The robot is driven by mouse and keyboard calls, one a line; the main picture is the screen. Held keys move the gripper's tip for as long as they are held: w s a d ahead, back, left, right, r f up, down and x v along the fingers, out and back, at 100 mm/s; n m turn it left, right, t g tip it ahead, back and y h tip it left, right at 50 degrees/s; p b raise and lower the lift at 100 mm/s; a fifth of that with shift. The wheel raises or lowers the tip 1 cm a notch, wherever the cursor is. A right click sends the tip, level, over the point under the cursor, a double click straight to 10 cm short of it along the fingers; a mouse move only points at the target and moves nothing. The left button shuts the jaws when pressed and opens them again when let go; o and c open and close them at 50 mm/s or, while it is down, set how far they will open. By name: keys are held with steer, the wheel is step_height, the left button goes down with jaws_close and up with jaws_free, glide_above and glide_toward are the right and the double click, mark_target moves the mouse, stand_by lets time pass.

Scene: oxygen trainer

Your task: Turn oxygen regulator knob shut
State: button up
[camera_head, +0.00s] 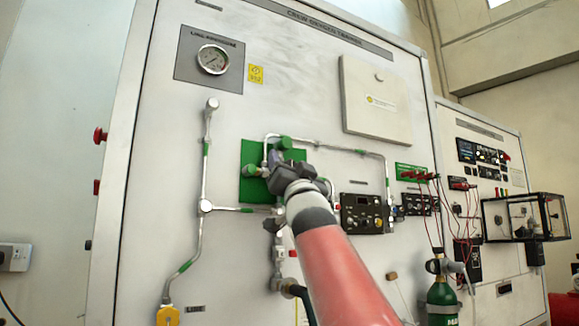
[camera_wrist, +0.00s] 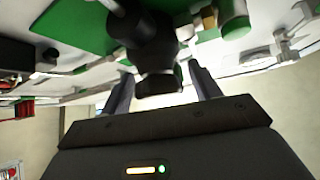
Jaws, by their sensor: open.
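A green backing plate (camera_head: 250,155) is on the white panel, with a green cap (camera_head: 250,170) at its left and another green fitting (camera_head: 285,143) at its top. My gripper (camera_head: 276,161) is in front of the plate and hides its middle. In the wrist view the green plate (camera_wrist: 75,22) is behind a black regulator body with a dark knob (camera_wrist: 158,84). The knob is between the two open fingers of my gripper (camera_wrist: 162,74). A gap shows beside the fingers; I cannot tell whether either touches the knob. A green cap (camera_wrist: 235,20) is right of it.
Metal pipes (camera_head: 206,160) run left of and around the plate. A pressure gauge (camera_head: 213,59) is upper left, a white box (camera_head: 375,102) upper right. Black control modules (camera_head: 362,213), red cables (camera_head: 432,220) and a green cylinder (camera_head: 441,300) are to the right.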

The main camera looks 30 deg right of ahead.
steer(key=b+v, duration=0.3)
steer(key=v, duration=0.4)
steer(key=shift+s+f, duration=0.2)
steer(key=shift+s, duration=0.05)
